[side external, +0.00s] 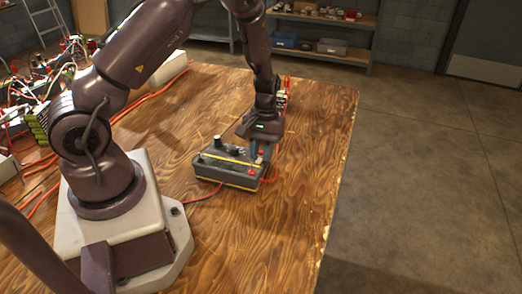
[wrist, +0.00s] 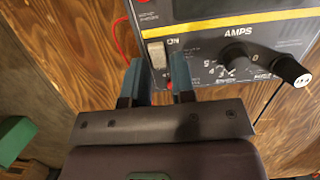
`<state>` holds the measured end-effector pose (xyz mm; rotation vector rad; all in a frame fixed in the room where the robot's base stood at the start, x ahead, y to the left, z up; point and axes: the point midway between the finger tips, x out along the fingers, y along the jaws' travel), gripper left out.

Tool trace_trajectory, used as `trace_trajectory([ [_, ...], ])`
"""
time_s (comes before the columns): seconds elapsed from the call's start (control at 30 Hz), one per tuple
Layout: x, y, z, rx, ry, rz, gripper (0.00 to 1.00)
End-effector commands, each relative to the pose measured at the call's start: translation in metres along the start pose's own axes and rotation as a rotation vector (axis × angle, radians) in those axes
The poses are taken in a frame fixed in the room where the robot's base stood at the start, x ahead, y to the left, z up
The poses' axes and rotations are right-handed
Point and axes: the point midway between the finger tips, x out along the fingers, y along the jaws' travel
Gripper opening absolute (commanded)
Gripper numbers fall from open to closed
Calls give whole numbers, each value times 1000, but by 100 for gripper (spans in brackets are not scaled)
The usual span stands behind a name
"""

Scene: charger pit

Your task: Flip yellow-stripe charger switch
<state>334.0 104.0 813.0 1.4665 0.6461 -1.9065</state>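The yellow-stripe charger (side external: 218,171) is a dark grey box with knobs on top, lying on the wooden table in the side external view. The wrist view shows its face (wrist: 205,38), with a yellow stripe, an "AMPS" label and two black knobs. A pale switch (wrist: 158,53) marked "ON" sits near the face's left edge. My gripper (wrist: 160,82) has two blue fingers standing apart, with nothing held between them. The switch appears just beyond the gap between the fingertips. In the side external view my gripper (side external: 263,153) points down at the charger's right end. Whether it touches is unclear.
Red cables run across the table (side external: 300,200) near the charger. A cluttered pile of wires and electronics (side external: 40,90) lies at the left. Another small device (side external: 281,100) is partly hidden behind my arm. The table's front right area is clear.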

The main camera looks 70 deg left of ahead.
Motion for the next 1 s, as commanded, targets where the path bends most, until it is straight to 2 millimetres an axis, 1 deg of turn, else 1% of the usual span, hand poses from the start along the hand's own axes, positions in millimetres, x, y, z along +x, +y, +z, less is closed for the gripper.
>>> trace_trajectory([
  [0.03,0,0,0,0,0,0,35],
  [0.07,0,0,0,0,0,0,40],
  [0.33,0,0,0,1,1,0,40],
  [0.47,-10,1,0,2,3,2,40],
  [0.57,-26,1,0,3,5,3,40],
  [0.8,-80,1,0,3,5,2,40],
  [0.9,-99,0,0,1,5,2,40],
  [1.0,-114,0,0,1,4,2,40],
])
